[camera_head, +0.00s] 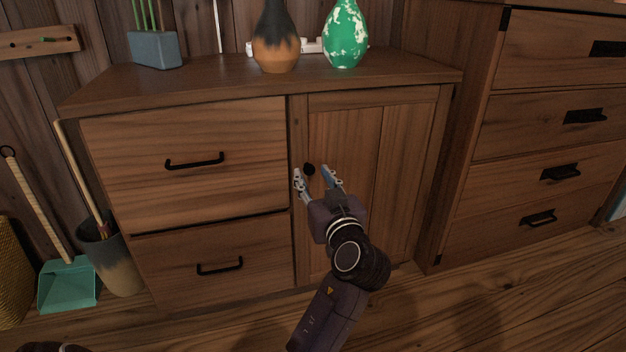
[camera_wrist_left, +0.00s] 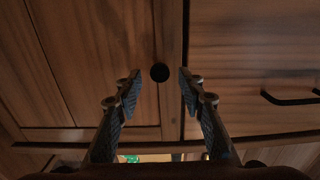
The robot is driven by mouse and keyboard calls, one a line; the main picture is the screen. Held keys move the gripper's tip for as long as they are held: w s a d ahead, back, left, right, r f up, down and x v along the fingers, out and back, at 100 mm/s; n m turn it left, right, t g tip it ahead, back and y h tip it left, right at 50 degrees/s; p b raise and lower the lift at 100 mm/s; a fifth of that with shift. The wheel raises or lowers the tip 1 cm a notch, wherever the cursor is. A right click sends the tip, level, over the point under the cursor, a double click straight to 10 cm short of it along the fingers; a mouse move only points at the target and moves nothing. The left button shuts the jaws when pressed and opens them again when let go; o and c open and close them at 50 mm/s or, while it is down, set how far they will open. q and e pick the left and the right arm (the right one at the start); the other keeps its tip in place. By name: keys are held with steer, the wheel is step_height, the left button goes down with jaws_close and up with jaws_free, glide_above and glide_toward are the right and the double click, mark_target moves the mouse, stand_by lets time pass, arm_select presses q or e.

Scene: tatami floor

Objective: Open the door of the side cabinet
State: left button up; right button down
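The side cabinet (camera_head: 190,85) is a brown wooden unit. Its panelled door (camera_head: 395,150) is at the right and looks closed. A small round black knob (camera_head: 309,169) sits near the door's left edge. In the left wrist view, the knob (camera_wrist_left: 160,72) appears between and just beyond the fingertips. My left gripper (camera_head: 312,173) is open in front of the door, its fingers spread on either side of the knob; I see no contact. Its two fingers also show in the left wrist view (camera_wrist_left: 159,86). My right gripper is not in view.
Two drawers (camera_head: 195,160) with black handles are left of the door. Vases (camera_head: 345,40) and a planter (camera_head: 155,50) stand on top. A taller drawer chest (camera_head: 540,130) adjoins at the right. A bin (camera_head: 110,260) and green dustpan (camera_head: 68,285) stand left. Wooden floor in front is clear.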

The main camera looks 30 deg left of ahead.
arm_select(q)
steer(key=shift+w+a, duration=0.4)
steer(key=shift+a, duration=0.1)
jaws_close()
